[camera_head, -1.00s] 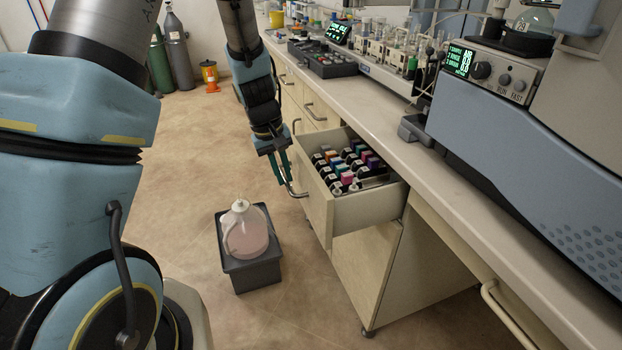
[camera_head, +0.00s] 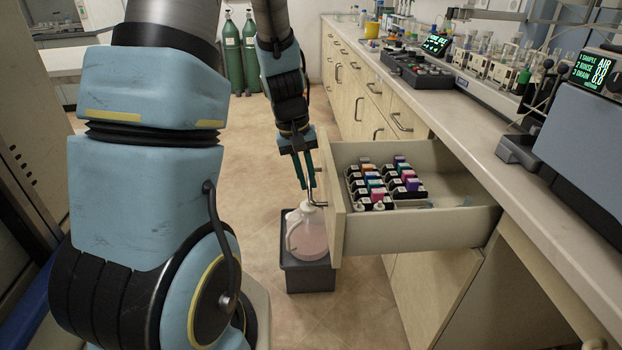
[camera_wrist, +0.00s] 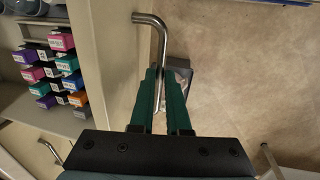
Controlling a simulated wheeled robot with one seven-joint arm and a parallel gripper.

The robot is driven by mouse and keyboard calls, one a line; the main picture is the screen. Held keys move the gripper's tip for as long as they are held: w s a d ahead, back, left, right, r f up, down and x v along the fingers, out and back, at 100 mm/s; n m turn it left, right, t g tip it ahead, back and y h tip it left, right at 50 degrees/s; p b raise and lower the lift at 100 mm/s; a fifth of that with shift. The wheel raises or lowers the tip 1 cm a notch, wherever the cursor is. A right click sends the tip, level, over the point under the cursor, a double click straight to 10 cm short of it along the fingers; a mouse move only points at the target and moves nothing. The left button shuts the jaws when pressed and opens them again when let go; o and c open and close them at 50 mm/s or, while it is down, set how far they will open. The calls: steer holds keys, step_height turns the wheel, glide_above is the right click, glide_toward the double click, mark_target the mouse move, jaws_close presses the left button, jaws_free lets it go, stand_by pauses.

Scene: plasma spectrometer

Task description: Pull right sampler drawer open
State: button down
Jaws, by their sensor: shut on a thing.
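The sampler drawer (camera_head: 430,236) is pulled well out from the bench and holds rows of small colored, labeled cartridges (camera_head: 383,183). Its metal bar handle (camera_head: 317,203) is on the wooden front panel (camera_head: 336,215). My gripper (camera_head: 309,190) is at this handle, with its green fingers pointing down. In the wrist view, the green fingers (camera_wrist: 160,90) are closed around the handle bar (camera_wrist: 152,20), and the drawer front is just left of them. The fingertips partly hide the handle.
A jug of pinkish liquid (camera_head: 306,236) stands in a dark grey bin (camera_head: 308,277) on the floor, just below my gripper. Green gas cylinders (camera_head: 240,55) stand at the back. The benchtop (camera_head: 440,105) carries instruments.

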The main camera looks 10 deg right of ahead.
steer(key=c, duration=1.2)
jaws_free()
steer(key=shift+o, duration=0.2)
step_height(320, 180, up, 11)
steer(key=a, duration=0.2)
steer(key=shift+f+p, duration=0.2)
steer(key=shift+p, duration=0.1)
